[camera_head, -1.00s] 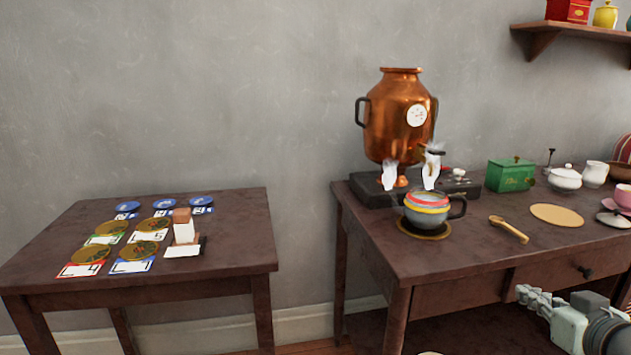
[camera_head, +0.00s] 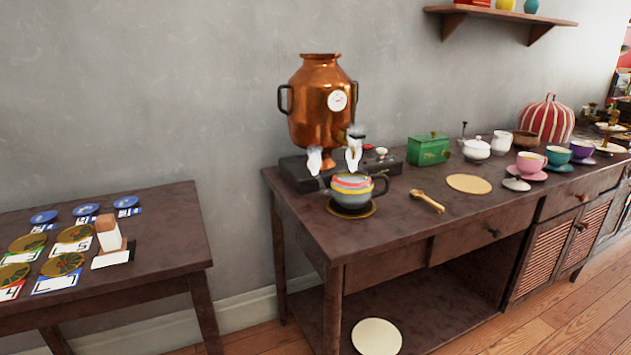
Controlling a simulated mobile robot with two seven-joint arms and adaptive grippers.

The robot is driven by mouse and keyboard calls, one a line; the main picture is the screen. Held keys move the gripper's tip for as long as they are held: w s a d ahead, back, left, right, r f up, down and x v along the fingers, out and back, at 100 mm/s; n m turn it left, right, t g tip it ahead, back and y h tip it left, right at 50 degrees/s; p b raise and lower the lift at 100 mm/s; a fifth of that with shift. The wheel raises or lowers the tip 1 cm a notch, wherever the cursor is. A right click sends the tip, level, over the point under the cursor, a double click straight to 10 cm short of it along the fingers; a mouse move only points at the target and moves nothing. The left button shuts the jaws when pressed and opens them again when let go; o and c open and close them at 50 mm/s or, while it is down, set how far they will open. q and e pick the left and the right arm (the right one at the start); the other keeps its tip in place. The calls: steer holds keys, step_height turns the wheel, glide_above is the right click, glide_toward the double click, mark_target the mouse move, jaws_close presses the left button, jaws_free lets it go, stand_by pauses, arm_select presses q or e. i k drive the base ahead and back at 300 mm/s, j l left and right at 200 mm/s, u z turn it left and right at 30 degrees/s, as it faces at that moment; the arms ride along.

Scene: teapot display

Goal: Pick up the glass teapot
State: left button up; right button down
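A squat, grey, glassy-looking teapot (camera_head: 350,196) with red, yellow and teal bands and a dark handle on its right sits on a round brown mat (camera_head: 364,211). It stands at the front left of the long dark table, before the copper urn, and looks like the glass teapot. Its lower inside is hard to make out. Neither of my grippers is in this view.
The copper urn (camera_head: 311,115) stands behind on a black base (camera_head: 297,170). A smaller table (camera_head: 160,245) with cards and discs stands left.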

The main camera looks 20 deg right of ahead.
mark_target(351, 191)
steer(key=i+j, duration=0.2)
steer(key=i, duration=0.25)
steer(key=i+j+z, duration=0.1)
steer(key=z, duration=1.15)
